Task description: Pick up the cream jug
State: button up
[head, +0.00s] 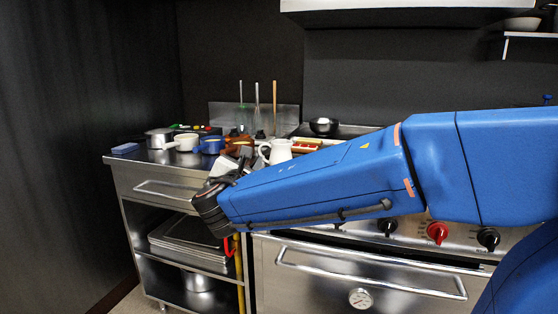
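The cream jug (280,152) stands upright on the counter near the middle of the head view, with its handle on its left side. My blue arm crosses in front and hides its lower part. My gripper (236,166) is just left of the jug in the picture, at the front edge of the counter. Its fingers are small and partly hidden by my wrist, so I cannot tell whether they are open or shut. The jug appears to stand free of it.
A steel pot (159,139), a cream pan (186,142), a blue pan (211,146) and a brown object (238,143) crowd the counter left of the jug. A tray with red contents (306,145) and a black pan (323,126) are to its right. A blue block (125,148) lies far left.

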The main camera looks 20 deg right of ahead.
aim_at(263, 145)
jog(key=x, duration=1.6)
jog(key=shift+d+f, duration=0.1)
grip_shut()
